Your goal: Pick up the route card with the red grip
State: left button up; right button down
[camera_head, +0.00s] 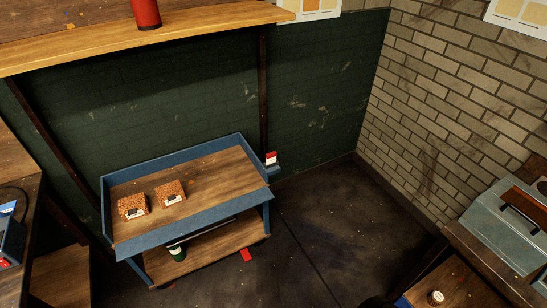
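A small white and red card-like piece (271,158) stands upright at the right end of the blue cart (180,235), in or on a small blue holder (273,170). Neither of my grippers is in view.
The cart's top tray holds two brown patterned boxes (132,207) (171,193). A dark green and white container (177,252) is on its lower shelf. A red piece (245,255) is by the shelf's right edge. Dark floor (330,220) is clear to the right. A workbench stands far right.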

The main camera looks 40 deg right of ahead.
aim_at(271, 156)
jog(key=i, duration=0.35)
jog(key=z, duration=0.75)
